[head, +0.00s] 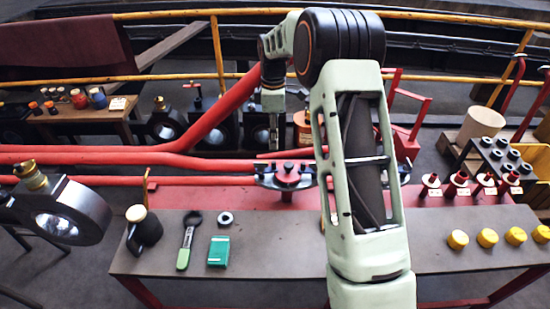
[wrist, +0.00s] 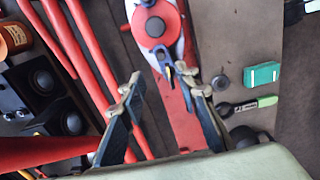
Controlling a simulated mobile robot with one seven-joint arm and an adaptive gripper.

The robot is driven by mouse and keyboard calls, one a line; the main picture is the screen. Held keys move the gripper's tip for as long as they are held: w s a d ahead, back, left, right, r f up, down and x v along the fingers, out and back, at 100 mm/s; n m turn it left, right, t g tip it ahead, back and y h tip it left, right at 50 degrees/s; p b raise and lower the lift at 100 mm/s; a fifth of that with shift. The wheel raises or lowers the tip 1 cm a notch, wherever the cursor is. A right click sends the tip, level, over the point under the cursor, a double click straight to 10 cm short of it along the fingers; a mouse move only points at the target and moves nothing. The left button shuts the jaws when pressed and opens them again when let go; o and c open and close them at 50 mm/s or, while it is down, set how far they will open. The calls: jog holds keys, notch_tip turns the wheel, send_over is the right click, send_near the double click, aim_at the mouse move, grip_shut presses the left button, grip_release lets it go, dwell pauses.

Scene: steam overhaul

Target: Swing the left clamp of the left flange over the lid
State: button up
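The left flange shows in the head view as a pale plate with a red lid (head: 288,175) on the bench's red strip. In the wrist view the round red lid (wrist: 171,27) is at the top centre. The left clamp (wrist: 181,71), small and dark blue with a forked end, sticks out from the flange's near edge, apart from the middle of the lid; it is small in the head view (head: 264,170). My gripper (head: 272,112) points down behind the flange in the head view. In the wrist view its fingers (wrist: 162,84) are spread and empty, the right one close to the clamp.
Red pipes (head: 110,156) run left of and behind the flange. Red-handled posts (head: 457,183) and yellow caps (head: 487,237) stand at right. My arm hides the bench's middle.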

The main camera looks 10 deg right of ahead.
aim_at(274, 162)
notch_tip(274, 162, down, 11)
jog(key=shift+r+b, duration=0.15)
jog(key=shift+b, duration=0.45)
jog(key=shift+c, duration=0.4)
grip_shut()
